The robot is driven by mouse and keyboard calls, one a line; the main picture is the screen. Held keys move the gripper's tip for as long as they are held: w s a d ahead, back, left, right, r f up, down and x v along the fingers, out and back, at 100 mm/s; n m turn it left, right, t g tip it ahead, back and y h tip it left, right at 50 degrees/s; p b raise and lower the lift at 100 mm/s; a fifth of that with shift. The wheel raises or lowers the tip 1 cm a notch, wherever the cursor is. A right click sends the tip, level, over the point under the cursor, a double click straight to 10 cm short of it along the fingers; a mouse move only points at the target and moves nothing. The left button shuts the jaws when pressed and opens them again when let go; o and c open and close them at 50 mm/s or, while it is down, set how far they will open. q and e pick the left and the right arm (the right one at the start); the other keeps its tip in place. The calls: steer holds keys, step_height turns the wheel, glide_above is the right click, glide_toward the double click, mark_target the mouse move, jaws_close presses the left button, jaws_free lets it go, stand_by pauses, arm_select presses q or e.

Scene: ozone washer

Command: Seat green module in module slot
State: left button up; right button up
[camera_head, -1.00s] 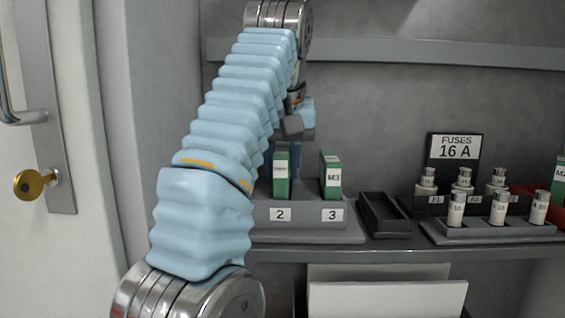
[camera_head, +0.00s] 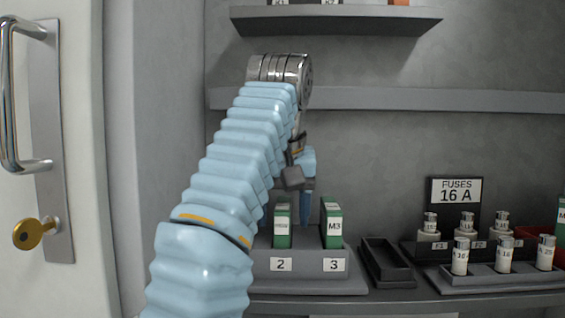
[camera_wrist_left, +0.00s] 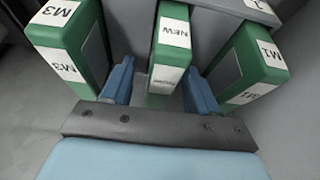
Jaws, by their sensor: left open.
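A grey rack (camera_head: 308,262) with slots labelled 2 and 3 stands on the shelf. A green module marked NEW (camera_wrist_left: 168,50) is upright in slot 2 and also shows in the head view (camera_head: 283,225). How deep it sits is hard to tell. Green module M3 (camera_head: 332,225) stands in slot 3; green module M1 (camera_wrist_left: 247,65) is on the other side in the left wrist view. My left gripper (camera_wrist_left: 157,85) is open, its blue fingers on either side of the NEW module with gaps. In the head view my arm hides M1 and part of the rack.
An empty dark tray (camera_head: 388,262) lies right of the rack. Fuses stand in a holder (camera_head: 500,278) farther right, near a FUSES 16 A sign (camera_head: 456,190). A grey ledge (camera_head: 400,99) runs above.

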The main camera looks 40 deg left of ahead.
arm_select(q)
steer(key=p+v, duration=0.7)
steer(key=v, duration=0.3)
steer(key=shift+r+p, duration=0.3)
steer(key=shift+s+d+r, duration=0.15)
steer(key=shift+s+r, duration=0.1)
arm_select(e)
step_height(320, 180, up, 10)
steer(key=a, duration=0.2)
steer(key=shift+s+f, duration=0.15)
steer(key=shift+s, duration=0.3)
